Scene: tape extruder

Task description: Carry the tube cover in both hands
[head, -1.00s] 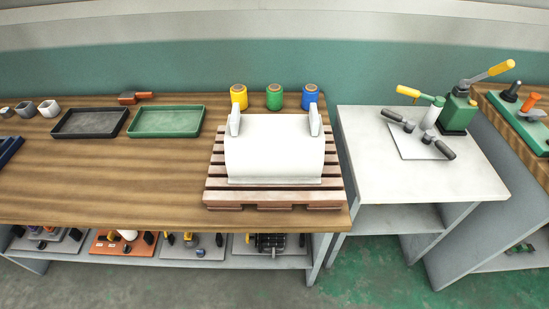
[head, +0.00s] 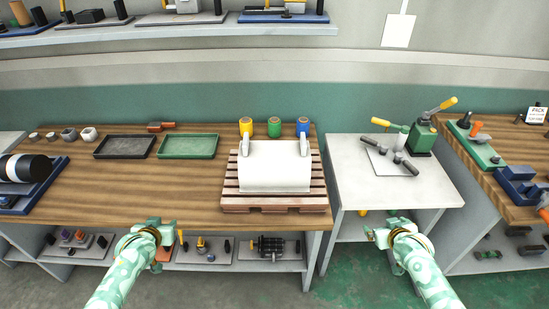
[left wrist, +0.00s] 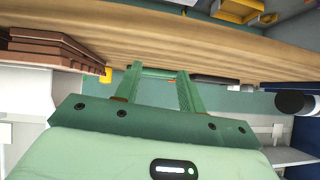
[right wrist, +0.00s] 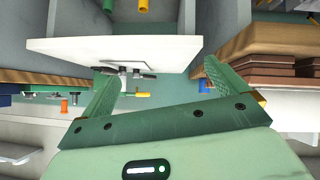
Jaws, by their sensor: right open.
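The white tube cover (head: 274,168) is a rounded block with an upright light-grey piece at each end. It rests on a brown slatted pallet (head: 275,208) at the right end of the wooden bench. My left gripper (head: 166,228) is in front of the bench, to the left of the cover and apart from it. Its fingers (left wrist: 158,75) stand partly apart, with nothing held between them. My right gripper (head: 373,236) is in front of the white side table, right of the cover. Its fingers (right wrist: 158,82) are wide apart and empty.
Yellow, green and blue cylinders (head: 274,127) stand behind the pallet. Black (head: 125,147) and green (head: 188,146) trays lie on the bench left of it. The white side table (head: 400,191) holds a green lever press (head: 420,137) and black-handled tools. Bare wood lies left of the pallet.

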